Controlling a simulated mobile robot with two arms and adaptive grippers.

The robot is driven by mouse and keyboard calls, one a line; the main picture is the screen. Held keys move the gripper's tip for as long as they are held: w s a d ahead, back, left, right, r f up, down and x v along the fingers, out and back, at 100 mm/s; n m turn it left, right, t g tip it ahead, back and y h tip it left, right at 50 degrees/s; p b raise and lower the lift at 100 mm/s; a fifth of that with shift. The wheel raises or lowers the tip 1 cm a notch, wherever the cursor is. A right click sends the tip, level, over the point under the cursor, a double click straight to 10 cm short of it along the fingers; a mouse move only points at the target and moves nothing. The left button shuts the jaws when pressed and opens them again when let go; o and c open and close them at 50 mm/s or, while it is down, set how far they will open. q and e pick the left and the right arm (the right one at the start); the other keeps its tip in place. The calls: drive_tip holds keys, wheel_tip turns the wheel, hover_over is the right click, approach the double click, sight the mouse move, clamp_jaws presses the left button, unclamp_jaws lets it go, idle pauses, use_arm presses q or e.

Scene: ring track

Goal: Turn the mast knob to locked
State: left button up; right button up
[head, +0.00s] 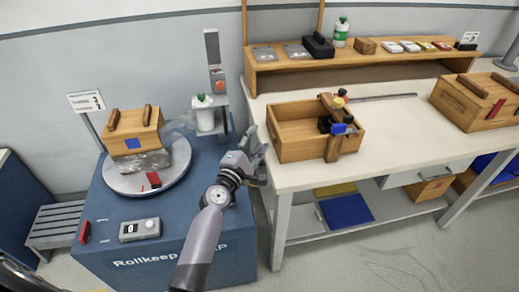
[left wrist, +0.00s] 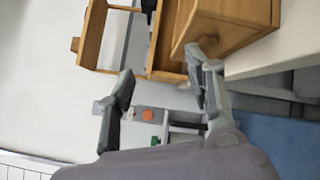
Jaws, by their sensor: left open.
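The orange mast knob (head: 220,86) sits low on the grey upright mast (head: 212,50) at the back of the blue machine. The knob also shows in the left wrist view (left wrist: 148,115), between and beyond my fingers. Its turned position is too small to read. My left gripper (head: 257,150) is open and empty, in front of the mast, lower and to the right of the knob, near the table's left edge. Its two spread fingers show in the left wrist view (left wrist: 160,82). The gripper is apart from the knob. My right gripper is not in view.
A white jar with a green lid (head: 204,112) stands just below the mast knob. A wrapped wooden box (head: 135,132) sits on the round turntable (head: 158,186). An open wooden crate (head: 290,149) lies on the table close to the right of my gripper.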

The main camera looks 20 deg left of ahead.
use_arm(q)
drive_tip(key=shift+s+d+f+m+g+h, duration=0.25)
drive_tip(key=shift+s+d+f+m+h, duration=0.15)
drive_tip(key=shift+m, duration=0.3)
drive_tip(key=shift+s+d+f+m+g+h, duration=0.3)
drive_tip(key=shift+s+d+m, duration=0.2)
drive_tip(key=shift+m, duration=0.2)
